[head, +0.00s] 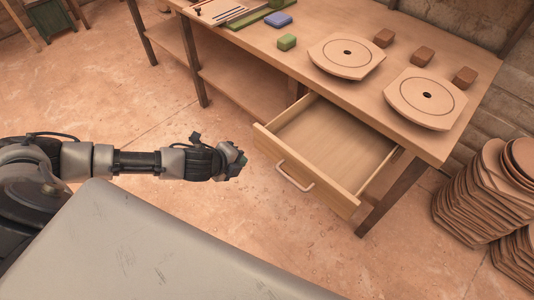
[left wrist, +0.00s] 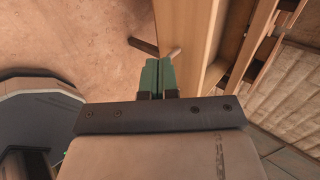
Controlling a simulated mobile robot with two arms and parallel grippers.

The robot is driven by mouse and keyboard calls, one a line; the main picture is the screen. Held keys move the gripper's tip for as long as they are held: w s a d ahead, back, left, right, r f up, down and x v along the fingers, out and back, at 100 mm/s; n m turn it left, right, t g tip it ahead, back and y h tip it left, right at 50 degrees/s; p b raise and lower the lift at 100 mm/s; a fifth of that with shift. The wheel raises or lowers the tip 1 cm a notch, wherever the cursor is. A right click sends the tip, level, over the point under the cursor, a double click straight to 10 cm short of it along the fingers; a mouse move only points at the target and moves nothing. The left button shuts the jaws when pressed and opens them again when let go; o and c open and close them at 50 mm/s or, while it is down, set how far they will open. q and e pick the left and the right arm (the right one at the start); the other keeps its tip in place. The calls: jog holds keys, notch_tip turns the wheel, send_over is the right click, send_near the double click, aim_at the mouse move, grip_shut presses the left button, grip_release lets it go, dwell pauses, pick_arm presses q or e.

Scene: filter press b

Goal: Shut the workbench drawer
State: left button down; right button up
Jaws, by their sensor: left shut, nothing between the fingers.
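The workbench drawer (head: 330,145) is pulled out from under the workbench top (head: 300,50). Its inside looks empty. A pale bar handle (head: 295,178) is on its front panel. My left gripper (head: 242,160) is in front of the drawer, just left of the front panel and apart from it in the head view. In the left wrist view its green fingers (left wrist: 158,70) are together with nothing between them. A light wooden panel (left wrist: 184,35), likely the drawer front, is close beside the fingertips there. My right gripper is not in view.
Two round-holed plates (head: 346,56), several small brown blocks (head: 423,56), a green block (head: 287,42) and a blue block (head: 278,20) lie on the workbench. Stacked plates (head: 480,200) stand on the floor at right. A bench leg (head: 385,200) is by the drawer. Floor before the drawer is clear.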

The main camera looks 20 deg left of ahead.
aim_at(271, 151)
pick_arm(q)
jog(key=x, duration=0.3)
jog(key=r+x, duration=0.1)
jog(key=x, duration=0.3)
jog(key=w+x, duration=0.1)
jog(key=x, duration=0.2)
jog(key=shift+w+d+r, duration=0.1)
jog(key=shift+w+d, duration=0.1)
jog(key=shift+d, duration=0.1)
jog(key=shift+w+d, duration=0.2)
jog(key=shift+w, duration=0.45)
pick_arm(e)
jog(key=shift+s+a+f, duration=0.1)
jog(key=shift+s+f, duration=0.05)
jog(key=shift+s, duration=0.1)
pick_arm(q)
jog(key=shift+d, duration=0.1)
